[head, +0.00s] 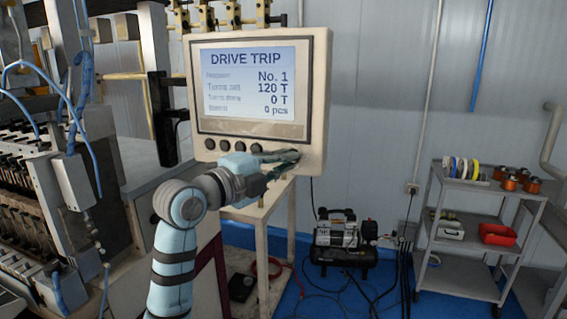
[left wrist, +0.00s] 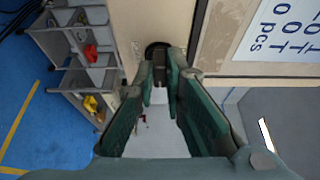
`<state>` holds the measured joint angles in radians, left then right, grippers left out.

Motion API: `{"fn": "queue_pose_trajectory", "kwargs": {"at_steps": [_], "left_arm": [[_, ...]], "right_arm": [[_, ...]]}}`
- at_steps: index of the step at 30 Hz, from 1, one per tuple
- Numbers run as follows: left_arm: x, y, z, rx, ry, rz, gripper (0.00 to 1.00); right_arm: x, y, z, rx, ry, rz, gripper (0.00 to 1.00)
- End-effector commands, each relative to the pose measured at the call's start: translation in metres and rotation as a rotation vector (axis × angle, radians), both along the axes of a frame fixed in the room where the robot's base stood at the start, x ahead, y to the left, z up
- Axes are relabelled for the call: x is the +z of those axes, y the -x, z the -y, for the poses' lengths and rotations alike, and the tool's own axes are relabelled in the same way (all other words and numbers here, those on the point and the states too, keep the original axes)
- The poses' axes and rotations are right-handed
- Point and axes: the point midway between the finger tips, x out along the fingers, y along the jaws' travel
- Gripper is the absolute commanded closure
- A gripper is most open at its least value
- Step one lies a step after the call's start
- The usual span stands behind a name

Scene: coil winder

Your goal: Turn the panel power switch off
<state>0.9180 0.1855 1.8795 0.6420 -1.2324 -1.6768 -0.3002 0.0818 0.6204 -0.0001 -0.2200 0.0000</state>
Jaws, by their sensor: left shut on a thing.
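The control panel (head: 318,75) is a beige box with a lit screen (head: 249,84) reading "DRIVE TRIP". The panel face also shows in the left wrist view (left wrist: 152,18). The power switch (left wrist: 157,49) is a dark round knob low on that face. My left gripper (head: 290,156) is at the lower right corner of the panel. In the left wrist view the fingertips (left wrist: 160,76) are closed on the switch's grip. In the head view the fingers hide the switch, and its set position cannot be read. My right gripper is not in view.
Several dark buttons (head: 225,146) line the panel below the screen, left of my gripper. The winding machine (head: 40,190) fills the left side. A compressor (head: 342,240) stands on the blue floor. A grey cart (head: 470,188) with spools and bins stands at the right.

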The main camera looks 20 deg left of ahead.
Motion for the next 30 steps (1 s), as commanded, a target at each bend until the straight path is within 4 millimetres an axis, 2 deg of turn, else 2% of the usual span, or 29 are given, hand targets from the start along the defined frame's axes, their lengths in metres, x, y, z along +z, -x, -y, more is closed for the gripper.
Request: {"fn": "queue_pose_trajectory", "kwargs": {"at_steps": [8,14,30], "left_arm": [[-0.0017,0.0,-0.0001,0.0,0.05,-0.005,1.0],[-0.0032,-0.0002,0.0001,0.0,0.161,-0.013,1.0],[-0.007,-0.0002,0.0022,0.001,0.651,-0.048,1.0]], "right_arm": [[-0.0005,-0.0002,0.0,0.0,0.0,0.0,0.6],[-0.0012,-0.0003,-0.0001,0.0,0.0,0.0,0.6],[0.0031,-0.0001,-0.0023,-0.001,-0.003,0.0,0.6]]}}
